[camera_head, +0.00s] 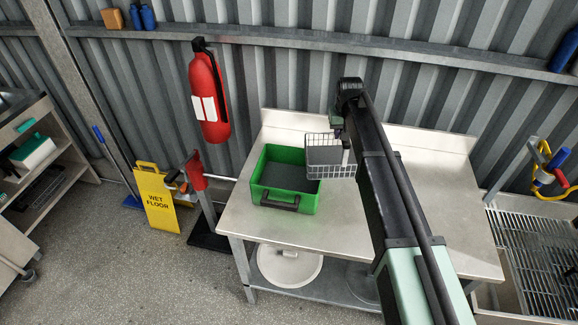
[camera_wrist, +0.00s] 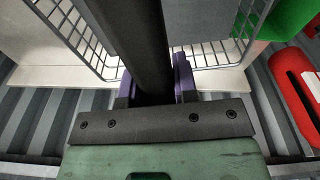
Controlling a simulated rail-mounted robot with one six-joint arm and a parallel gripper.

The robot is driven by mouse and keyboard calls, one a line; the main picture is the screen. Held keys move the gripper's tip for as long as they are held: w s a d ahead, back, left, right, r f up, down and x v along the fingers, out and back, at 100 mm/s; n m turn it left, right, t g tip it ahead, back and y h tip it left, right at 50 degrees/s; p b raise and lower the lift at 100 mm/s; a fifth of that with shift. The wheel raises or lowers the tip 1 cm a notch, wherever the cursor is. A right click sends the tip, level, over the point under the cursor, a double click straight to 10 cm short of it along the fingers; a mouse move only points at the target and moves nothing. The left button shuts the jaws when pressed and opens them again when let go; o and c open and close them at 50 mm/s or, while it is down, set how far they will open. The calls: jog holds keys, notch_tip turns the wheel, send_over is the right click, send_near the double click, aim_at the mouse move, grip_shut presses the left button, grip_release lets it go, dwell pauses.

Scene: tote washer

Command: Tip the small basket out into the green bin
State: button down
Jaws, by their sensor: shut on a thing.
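The small basket (camera_head: 341,171) is a pale wire basket held in the air at the right edge of the green bin. A dark grey mass shows inside it; I cannot tell what it is. The basket looks about level. The green bin (camera_head: 306,205) stands open on the steel table, its inside grey, with a dark handle on its front. My gripper (camera_head: 339,132) is above the basket. In the wrist view, the purple fingers of my gripper (camera_wrist: 155,86) are shut on a dark bar, with the basket's wires (camera_wrist: 72,28) on both sides. The bin's green wall (camera_wrist: 288,18) shows at upper right.
The steel table (camera_head: 440,240) is clear right of the bin, under my arm. A red fire extinguisher (camera_head: 206,95) hangs on the corrugated wall at left. A yellow wet-floor sign (camera_head: 157,200) stands left of the table. A grated sink (camera_head: 540,270) is at right.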

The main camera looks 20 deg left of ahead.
jog(key=w+d+r+p, duration=0.1)
jog(key=d+r+p, duration=0.2)
jog(key=d+r, duration=0.1)
jog(key=shift+w+d, duration=0.25)
jog(key=shift+w, duration=0.05)
dwell(0.8)
